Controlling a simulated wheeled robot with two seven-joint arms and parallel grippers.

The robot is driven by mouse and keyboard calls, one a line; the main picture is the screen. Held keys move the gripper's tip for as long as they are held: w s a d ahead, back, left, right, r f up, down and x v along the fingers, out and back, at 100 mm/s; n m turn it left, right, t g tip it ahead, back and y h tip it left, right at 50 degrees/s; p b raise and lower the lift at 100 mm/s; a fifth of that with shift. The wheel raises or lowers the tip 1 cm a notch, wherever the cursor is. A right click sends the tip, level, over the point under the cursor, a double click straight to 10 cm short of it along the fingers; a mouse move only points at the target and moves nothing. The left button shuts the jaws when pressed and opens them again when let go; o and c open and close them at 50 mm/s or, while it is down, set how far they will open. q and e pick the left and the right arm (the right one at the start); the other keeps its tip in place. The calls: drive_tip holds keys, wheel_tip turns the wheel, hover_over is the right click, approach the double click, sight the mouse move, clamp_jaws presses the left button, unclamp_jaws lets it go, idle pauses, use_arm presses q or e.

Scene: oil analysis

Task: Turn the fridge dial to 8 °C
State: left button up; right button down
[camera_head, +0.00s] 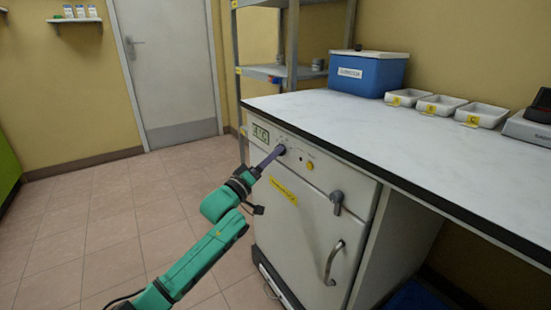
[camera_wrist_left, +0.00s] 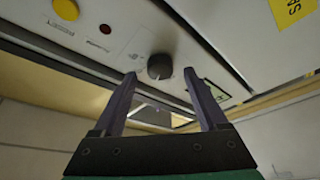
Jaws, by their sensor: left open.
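The fridge (camera_head: 300,215) is a pale cabinet under the white counter, with a control panel along its top edge. The dial (camera_wrist_left: 160,67) is a dark round knob on that panel; in the wrist view it sits between and just beyond my left fingertips. My left gripper (camera_head: 279,151) is open at the panel, and it also shows in the left wrist view (camera_wrist_left: 160,74). In the head view its fingers mostly cover the dial. A small display (camera_head: 260,133) is left of the dial; its digits are too small to read surely. My right gripper is not in view.
A yellow button (camera_head: 310,166) is right of the dial on the panel. A latch (camera_head: 337,200) and a curved handle (camera_head: 333,263) stick out from the fridge door. The counter (camera_head: 340,115) overhangs slightly. The tiled floor (camera_head: 110,215) on the left is clear.

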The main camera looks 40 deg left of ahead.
use_arm(q)
drive_tip(key=shift+x, duration=0.95)
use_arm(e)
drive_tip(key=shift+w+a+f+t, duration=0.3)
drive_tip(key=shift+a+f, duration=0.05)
use_arm(q)
drive_tip(key=shift+c, duration=0.2)
clamp_jaws()
